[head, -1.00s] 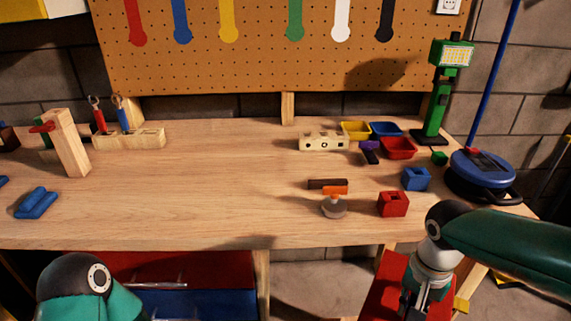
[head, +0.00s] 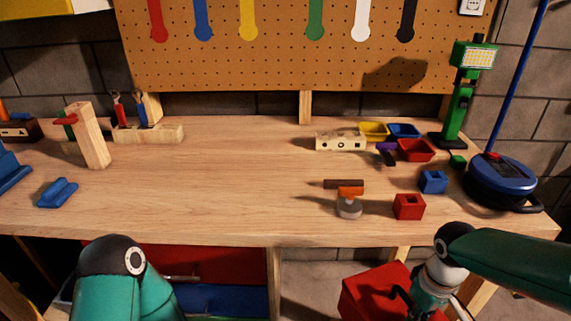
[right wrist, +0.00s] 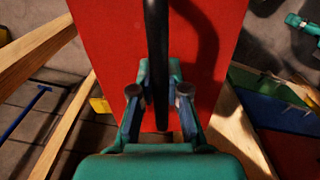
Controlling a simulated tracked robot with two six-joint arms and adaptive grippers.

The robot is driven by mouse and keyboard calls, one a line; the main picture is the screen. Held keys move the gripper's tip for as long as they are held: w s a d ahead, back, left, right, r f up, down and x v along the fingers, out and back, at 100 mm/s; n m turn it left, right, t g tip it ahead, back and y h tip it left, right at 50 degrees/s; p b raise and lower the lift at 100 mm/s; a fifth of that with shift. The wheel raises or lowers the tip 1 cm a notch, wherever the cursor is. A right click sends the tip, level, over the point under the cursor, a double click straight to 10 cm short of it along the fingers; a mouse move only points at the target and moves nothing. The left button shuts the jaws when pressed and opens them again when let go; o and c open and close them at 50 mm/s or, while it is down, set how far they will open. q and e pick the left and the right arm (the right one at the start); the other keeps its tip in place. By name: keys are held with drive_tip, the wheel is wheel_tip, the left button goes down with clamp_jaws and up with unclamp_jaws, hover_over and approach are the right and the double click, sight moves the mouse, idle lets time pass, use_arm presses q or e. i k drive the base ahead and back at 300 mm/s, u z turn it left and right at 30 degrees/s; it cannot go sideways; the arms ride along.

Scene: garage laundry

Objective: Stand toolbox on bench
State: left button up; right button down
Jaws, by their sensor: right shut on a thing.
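The red toolbox (head: 372,292) hangs below the front edge of the wooden workbench (head: 230,190), at the lower right of the head view. Its lower part is cut off by the frame. My right gripper (right wrist: 159,95) is shut on the toolbox's black handle (right wrist: 156,45). The red face of the toolbox (right wrist: 108,50) fills the middle of the right wrist view behind the fingers. In the head view my right arm partly covers the toolbox. My left arm shows at the lower left, but its gripper is outside the head view.
An orange-topped tool (head: 349,202), a red block (head: 409,206) and a blue block (head: 433,181) stand front right. Bins (head: 416,150), a green lamp (head: 462,95) and a blue round device (head: 502,178) are beyond. Drawers (head: 215,260) sit underneath.

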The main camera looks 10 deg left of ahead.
sight(248, 183)
drive_tip(key=u, duration=0.05)
drive_tip(key=k, duration=1.7)
drive_tip(key=u, duration=0.75)
drive_tip(key=i, duration=1)
drive_tip(key=z, duration=0.1)
